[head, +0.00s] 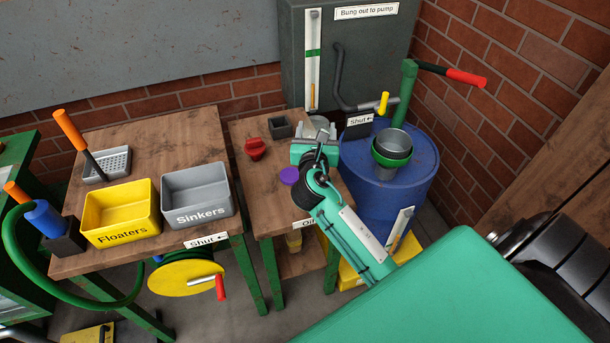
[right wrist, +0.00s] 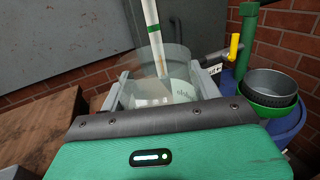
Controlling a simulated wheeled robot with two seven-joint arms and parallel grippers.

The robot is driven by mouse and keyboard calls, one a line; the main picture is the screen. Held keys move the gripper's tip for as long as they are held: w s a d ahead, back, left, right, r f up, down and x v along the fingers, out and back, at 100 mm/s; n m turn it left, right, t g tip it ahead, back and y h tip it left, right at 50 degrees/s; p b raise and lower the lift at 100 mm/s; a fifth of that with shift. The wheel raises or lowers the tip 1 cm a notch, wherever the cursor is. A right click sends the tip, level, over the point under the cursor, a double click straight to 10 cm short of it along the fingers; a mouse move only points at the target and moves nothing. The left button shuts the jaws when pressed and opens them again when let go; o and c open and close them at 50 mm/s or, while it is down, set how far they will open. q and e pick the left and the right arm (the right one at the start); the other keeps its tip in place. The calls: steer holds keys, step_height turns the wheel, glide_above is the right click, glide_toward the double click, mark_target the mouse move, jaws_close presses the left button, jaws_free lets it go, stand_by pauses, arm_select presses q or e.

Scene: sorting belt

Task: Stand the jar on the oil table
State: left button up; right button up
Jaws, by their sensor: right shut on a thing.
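The clear glass jar (right wrist: 168,92) is upright between the fingers of my right gripper (right wrist: 165,84) in the right wrist view, with faint lettering on its side. In the head view only its round rim (head: 319,122) shows beyond my right gripper (head: 316,137), which hides the rest. The gripper is shut on the jar over the back right part of the oil table (head: 262,192), a small wooden table with green legs. I cannot tell whether the jar's base touches the tabletop. My left gripper is not in view.
On the oil table are a red knob-like piece (head: 255,149), a dark square cup (head: 280,127) and a purple disc (head: 289,175). A blue drum (head: 360,185) with a funnel (head: 393,146) stands close right. The table's front left is clear.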

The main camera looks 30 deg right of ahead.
step_height(320, 180, down, 14)
steer(key=shift+r+b, duration=0.2)
steer(key=shift+b, duration=0.8)
steer(key=shift+f, duration=0.6)
steer(key=o, duration=1.2)
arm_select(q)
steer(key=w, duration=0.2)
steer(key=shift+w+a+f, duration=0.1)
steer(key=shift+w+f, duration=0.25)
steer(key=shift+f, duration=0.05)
arm_select(e)
steer(key=shift+r, duration=0.1)
